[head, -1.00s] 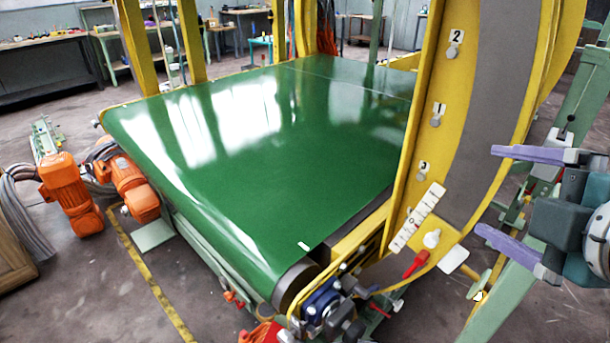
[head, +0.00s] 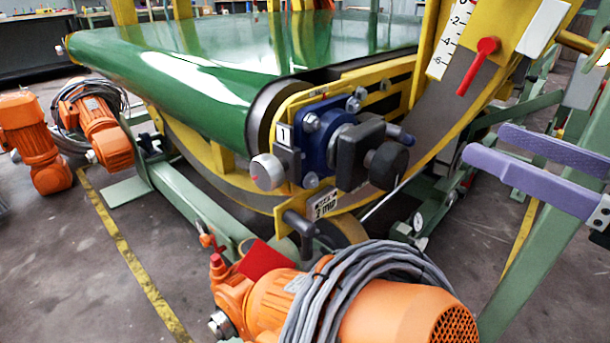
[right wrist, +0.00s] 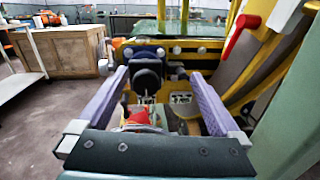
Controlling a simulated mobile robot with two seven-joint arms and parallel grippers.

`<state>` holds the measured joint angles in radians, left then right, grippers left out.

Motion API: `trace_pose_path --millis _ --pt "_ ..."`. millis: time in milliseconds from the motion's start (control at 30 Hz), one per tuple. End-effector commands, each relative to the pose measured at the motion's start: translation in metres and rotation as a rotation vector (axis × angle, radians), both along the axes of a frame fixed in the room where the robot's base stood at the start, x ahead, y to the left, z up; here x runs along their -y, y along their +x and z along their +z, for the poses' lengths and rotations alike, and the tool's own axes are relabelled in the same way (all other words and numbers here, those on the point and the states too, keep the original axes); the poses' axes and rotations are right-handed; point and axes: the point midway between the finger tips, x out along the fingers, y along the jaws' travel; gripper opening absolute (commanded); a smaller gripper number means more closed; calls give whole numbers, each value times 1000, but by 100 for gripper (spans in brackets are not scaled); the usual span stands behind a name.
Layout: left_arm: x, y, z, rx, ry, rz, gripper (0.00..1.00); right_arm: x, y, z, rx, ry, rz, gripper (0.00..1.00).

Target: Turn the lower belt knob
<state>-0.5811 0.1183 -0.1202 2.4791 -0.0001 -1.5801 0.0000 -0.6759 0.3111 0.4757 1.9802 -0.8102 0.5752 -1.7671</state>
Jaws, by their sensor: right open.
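A black round knob (head: 387,165) sits on a shaft at the near corner of the belt machine, beside a black block (head: 358,155) and a blue bearing housing (head: 320,135). A silver knob (head: 266,172) with a red mark is left of the housing, below a "1" plate. I cannot tell for certain which is the lower belt knob. My right gripper (head: 486,143), with purple fingers, is open and empty, right of the black knob and apart from it. In the right wrist view, black knob parts (right wrist: 148,70) show ahead between the open fingers (right wrist: 158,77). My left gripper is not in view.
The green belt (head: 190,85) lies behind the knobs. An orange motor (head: 400,310) with coiled grey cable stands below them. A red handle (head: 479,66) and a scale plate (head: 450,38) are above right. A green post (head: 560,235) stands at right.

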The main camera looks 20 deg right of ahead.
Motion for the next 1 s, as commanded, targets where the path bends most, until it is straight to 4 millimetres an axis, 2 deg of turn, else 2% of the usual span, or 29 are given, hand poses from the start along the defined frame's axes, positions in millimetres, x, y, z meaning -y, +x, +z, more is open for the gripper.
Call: trace_pose_path --millis 33,100,200,367,800,1000 --pt "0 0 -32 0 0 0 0 -2 -3 -34 8 -55 31 100" --pt "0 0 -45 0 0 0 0 -5 -7 -48 20 -117 66 100" --pt "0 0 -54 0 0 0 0 -9 -11 -59 30 -171 101 100" --pt "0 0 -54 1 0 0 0 -13 -6 -60 38 -199 119 100" --pt "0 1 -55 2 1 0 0 -42 65 -58 39 -194 116 100" --pt "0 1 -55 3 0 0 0 -48 78 -59 36 -194 116 100"
